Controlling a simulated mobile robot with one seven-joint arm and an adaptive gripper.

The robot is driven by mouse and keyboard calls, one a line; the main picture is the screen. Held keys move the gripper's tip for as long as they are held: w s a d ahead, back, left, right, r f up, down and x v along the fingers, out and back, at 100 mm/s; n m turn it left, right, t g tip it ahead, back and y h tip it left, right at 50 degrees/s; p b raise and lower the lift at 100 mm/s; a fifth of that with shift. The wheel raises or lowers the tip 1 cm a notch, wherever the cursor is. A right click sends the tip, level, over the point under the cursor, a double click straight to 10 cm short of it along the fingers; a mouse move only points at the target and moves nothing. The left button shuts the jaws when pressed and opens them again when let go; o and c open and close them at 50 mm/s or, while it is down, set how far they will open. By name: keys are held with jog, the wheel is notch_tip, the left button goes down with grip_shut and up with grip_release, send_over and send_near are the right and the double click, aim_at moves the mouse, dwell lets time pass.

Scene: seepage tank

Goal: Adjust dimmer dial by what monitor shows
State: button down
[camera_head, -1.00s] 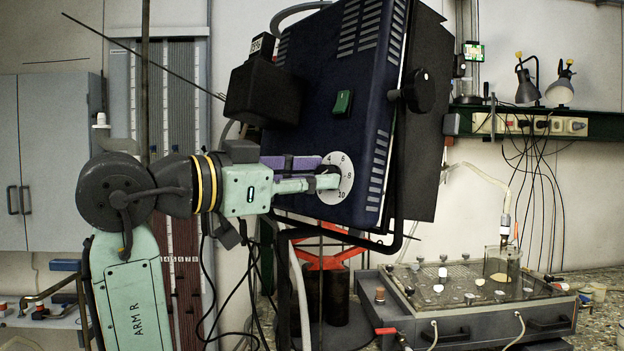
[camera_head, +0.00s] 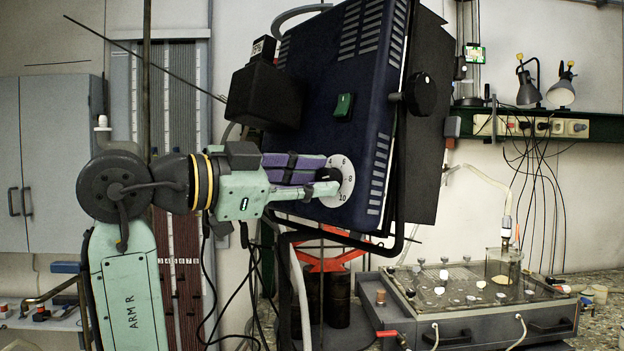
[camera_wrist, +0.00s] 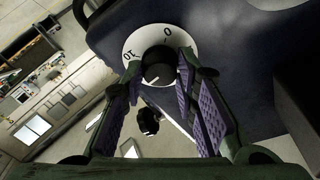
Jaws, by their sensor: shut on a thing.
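The dimmer dial is on the lower right of the dark blue housing's face. Its white scale plate (camera_head: 346,167) shows printed numbers; in the wrist view the plate (camera_wrist: 150,37) shows 0 and 10. Its black knob (camera_wrist: 158,74) has a white pointer line towards the lower left of the wrist view. My gripper (camera_head: 336,180) is shut on the knob, one finger on each side in the wrist view (camera_wrist: 160,64). A small lit green screen (camera_head: 474,53) is at the back right.
The blue housing (camera_head: 325,60) sits tilted in a black bracket (camera_head: 398,232), with a green switch (camera_head: 343,106) above the dial. A glass-topped tank (camera_head: 470,295) stands at lower right. Cables hang below my wrist. Two lamps (camera_head: 528,85) are at the back right.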

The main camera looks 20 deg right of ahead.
jog(key=c, duration=1.3)
grip_release()
jog(key=v, duration=1.2)
